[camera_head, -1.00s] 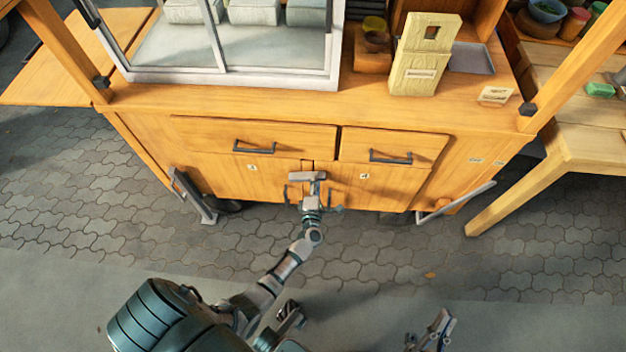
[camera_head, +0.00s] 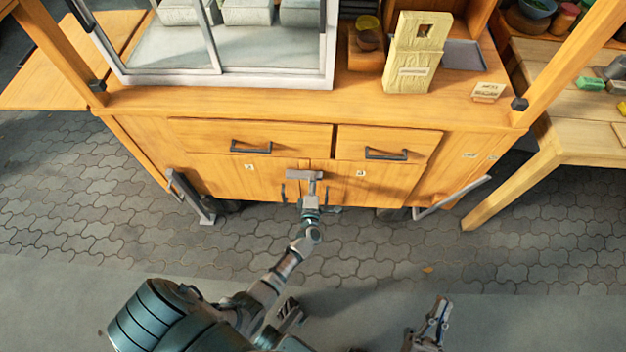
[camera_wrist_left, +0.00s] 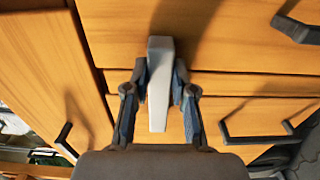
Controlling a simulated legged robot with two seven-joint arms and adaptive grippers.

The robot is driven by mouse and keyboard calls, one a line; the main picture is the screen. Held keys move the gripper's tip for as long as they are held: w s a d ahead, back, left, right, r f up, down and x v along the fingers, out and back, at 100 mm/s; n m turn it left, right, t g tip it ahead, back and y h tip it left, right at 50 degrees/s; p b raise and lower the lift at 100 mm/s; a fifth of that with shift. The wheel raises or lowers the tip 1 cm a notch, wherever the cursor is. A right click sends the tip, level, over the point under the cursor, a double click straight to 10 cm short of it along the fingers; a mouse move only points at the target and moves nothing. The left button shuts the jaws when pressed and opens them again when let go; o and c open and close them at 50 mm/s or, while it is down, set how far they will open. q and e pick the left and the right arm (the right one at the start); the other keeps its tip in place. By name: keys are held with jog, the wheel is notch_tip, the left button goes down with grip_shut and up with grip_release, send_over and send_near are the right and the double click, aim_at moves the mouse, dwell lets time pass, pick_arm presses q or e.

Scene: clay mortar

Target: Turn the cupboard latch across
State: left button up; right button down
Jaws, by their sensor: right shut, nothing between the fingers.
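The cupboard latch (camera_head: 304,175) is a grey bar on the cupboard front, lying level across the seam between the two lower doors. In the left wrist view the latch (camera_wrist_left: 159,85) runs up and down the picture between my fingers. My left gripper (camera_head: 308,190) is at the latch; in its wrist view the left gripper (camera_wrist_left: 160,80) has one finger against each long side of the bar, shut on it. The fingers cover part of the bar's edges. My right gripper (camera_head: 440,310) is low at the right, shut and empty, away from the cupboard.
Dark upright door handles flank the latch, one at the left (camera_head: 284,193). Above are two drawers with dark handles (camera_head: 251,147). Metal props (camera_head: 190,197) lean at the cupboard's lower corners. A wooden table (camera_head: 565,140) stands at the right. The paved floor before the cupboard is clear.

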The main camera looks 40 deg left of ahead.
pick_arm(q)
jog(key=o, duration=0.4)
jog(key=shift+s+d+f, duration=0.1)
jog(key=shift+d+f, duration=0.05)
jog(key=shift+f, duration=0.2)
jog(key=shift+o, duration=0.2)
jog(key=shift+r, duration=0.15)
jog(key=v, duration=1.1)
jog(key=shift+s+d, duration=0.15)
jog(key=shift+s, duration=0.2)
